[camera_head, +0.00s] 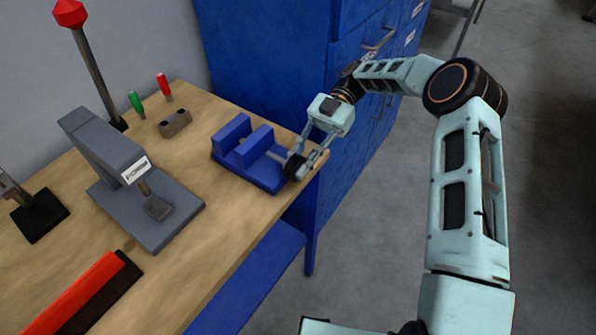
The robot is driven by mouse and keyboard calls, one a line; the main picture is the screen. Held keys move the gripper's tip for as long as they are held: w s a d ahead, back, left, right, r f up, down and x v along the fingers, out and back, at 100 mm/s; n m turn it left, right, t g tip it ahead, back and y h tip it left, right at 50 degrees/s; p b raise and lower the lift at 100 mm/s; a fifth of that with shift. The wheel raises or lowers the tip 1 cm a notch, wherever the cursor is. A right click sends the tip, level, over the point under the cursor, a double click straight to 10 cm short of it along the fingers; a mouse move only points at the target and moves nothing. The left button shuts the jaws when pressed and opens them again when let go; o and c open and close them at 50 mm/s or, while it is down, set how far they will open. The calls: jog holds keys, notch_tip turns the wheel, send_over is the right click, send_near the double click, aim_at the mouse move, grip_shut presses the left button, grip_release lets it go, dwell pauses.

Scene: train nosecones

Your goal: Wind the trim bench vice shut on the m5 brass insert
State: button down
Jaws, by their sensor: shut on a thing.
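The blue trim bench vice (262,177) sits near the right edge of the wooden bench. Its two upright jaw blocks stand apart with a narrow gap between them. A grey screw runs from the vice to a black round handle (292,167) at its right end. My gripper (298,170) reaches down from the upper right and is shut on this handle, its fingers partly covering it. I cannot make out the m5 brass insert; the gap between the jaws is too small and shaded to show it.
A grey press (110,150) with a labelled head stands left of the vice on the bench (205,245). A small drilled block (174,123), green and red-handled tools, and a red-topped lever stand behind. A red and black bar lies at front left. Blue cabinets (265,60) stand behind.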

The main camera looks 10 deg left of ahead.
aim_at(297, 156)
jog(key=shift+f+g+y+b, duration=0.3)
jog(key=shift+g+b, duration=0.5)
jog(key=shift+b, duration=0.8)
jog(key=shift+f+g+y+b, duration=0.3)
jog(key=shift+g+b, duration=0.5)
jog(key=shift+b, duration=0.8)
jog(key=shift+r+b, duration=0.15)
jog(key=shift+b, duration=0.15)
jog(key=shift+r+g+b, duration=0.15)
jog(key=shift+g+b, duration=0.35)
jog(key=shift+b, duration=0.2)
jog(key=c, duration=1.8)
grip_release()
jog(key=shift+s, duration=0.1)
jog(key=shift+c, duration=0.2)
jog(key=shift+y, duration=0.3)
notch_tip(297, 156, up, 10)
jog(key=shift+r, duration=0.1)
jog(key=shift+a, duration=0.1)
